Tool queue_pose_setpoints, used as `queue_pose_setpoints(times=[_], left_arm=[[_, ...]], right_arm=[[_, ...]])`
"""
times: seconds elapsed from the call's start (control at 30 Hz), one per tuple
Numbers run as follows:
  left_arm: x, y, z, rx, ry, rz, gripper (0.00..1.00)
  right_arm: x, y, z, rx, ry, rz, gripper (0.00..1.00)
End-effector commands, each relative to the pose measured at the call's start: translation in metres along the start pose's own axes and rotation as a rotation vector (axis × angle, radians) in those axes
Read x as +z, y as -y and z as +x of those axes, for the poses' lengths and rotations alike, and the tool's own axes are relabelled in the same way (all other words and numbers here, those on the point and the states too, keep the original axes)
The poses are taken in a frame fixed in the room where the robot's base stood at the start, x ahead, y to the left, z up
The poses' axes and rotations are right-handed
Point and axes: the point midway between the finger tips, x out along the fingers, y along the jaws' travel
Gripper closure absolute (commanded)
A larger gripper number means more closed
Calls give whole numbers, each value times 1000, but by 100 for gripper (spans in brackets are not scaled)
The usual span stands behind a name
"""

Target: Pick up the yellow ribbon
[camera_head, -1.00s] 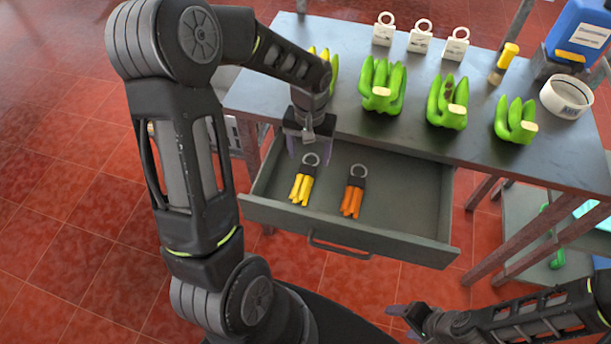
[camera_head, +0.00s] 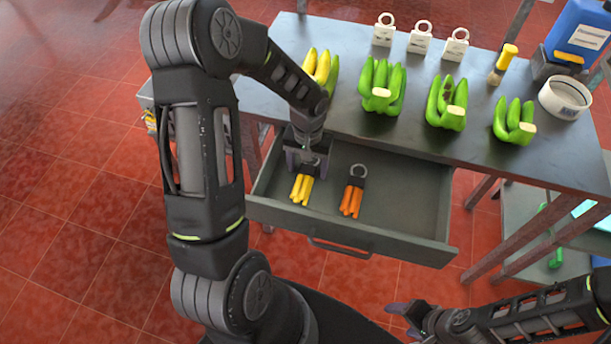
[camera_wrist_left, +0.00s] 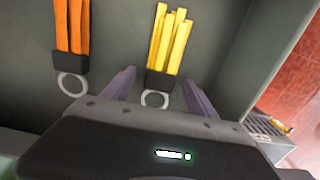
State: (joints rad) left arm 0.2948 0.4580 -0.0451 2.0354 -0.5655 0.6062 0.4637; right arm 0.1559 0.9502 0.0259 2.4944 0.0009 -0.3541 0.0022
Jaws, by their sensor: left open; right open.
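The yellow ribbon (camera_head: 302,188) is a bundle of yellow strips with a dark band and a ring, lying in the open drawer (camera_head: 401,216). In the head view my left gripper (camera_head: 305,172) is over its ring end and hides the ring. In the left wrist view the yellow ribbon (camera_wrist_left: 170,43) lies ahead, with its dark band and ring between the two open fingers of the left gripper (camera_wrist_left: 157,86). I see no contact. My right gripper (camera_head: 398,322) is at the lower right, away from the drawer, and open.
An orange ribbon (camera_head: 351,197) lies in the drawer, right of the yellow one. The drawer walls stand close on the left. The table above holds green banana bunches (camera_head: 381,88), a yellow bunch (camera_head: 321,70), white tags (camera_head: 420,40), a brush (camera_head: 503,64) and a tape roll (camera_head: 565,98).

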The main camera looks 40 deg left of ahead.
Motion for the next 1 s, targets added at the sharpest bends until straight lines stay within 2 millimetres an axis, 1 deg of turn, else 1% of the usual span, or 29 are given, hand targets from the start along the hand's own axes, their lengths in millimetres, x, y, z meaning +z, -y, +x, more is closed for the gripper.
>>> queue_pose_setpoints(times=[0.4, 0.43, 1.0], left_arm=[[0, 0, 0, 0, 0, 0, 33], [0, 0, 0, 0, 0, 0, 34], [0, 0, 0, 0, 0, 0, 81]], right_arm=[[0, 0, 0, 0, 0, 0, 34], [0, 0, 0, 0, 0, 0, 34], [0, 0, 0, 0, 0, 0, 34]])
